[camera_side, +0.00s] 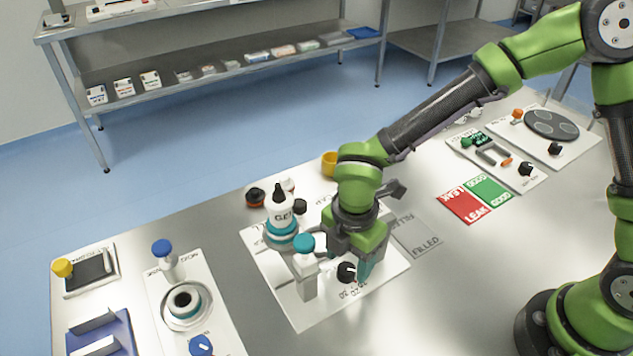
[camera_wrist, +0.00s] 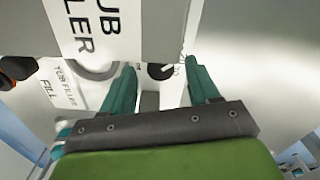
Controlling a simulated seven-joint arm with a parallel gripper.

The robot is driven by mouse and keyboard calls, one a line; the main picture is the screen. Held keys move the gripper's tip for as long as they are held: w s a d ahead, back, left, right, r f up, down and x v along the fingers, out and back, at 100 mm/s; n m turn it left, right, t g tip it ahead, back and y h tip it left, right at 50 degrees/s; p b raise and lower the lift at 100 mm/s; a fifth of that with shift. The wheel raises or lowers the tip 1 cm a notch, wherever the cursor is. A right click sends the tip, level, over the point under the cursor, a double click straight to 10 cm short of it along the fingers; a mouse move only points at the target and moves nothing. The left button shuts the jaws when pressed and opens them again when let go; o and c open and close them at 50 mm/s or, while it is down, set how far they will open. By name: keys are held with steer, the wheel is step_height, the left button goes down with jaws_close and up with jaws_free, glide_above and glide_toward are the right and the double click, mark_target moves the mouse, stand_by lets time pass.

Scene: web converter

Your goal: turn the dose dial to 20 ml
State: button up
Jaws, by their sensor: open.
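The dose dial (camera_side: 347,271) is a small black knob on the white filler panel, with printed numbers beside it, partly covered by my gripper. Its setting is too small to read. In the wrist view the dial (camera_wrist: 158,71) shows between my two teal fingers, with clear space on both sides. My gripper (camera_side: 350,260) is open and points down close over the dial; it also shows in the wrist view (camera_wrist: 160,66). I cannot tell how far the fingertips reach down around the knob.
An orange cup (camera_side: 329,164) is behind my wrist. Red and green cards (camera_side: 465,205) lie to the right.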

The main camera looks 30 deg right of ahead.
steer(key=shift+f, duration=1.1)
steer(key=c, duration=1)
steer(key=shift+c, duration=0.2)
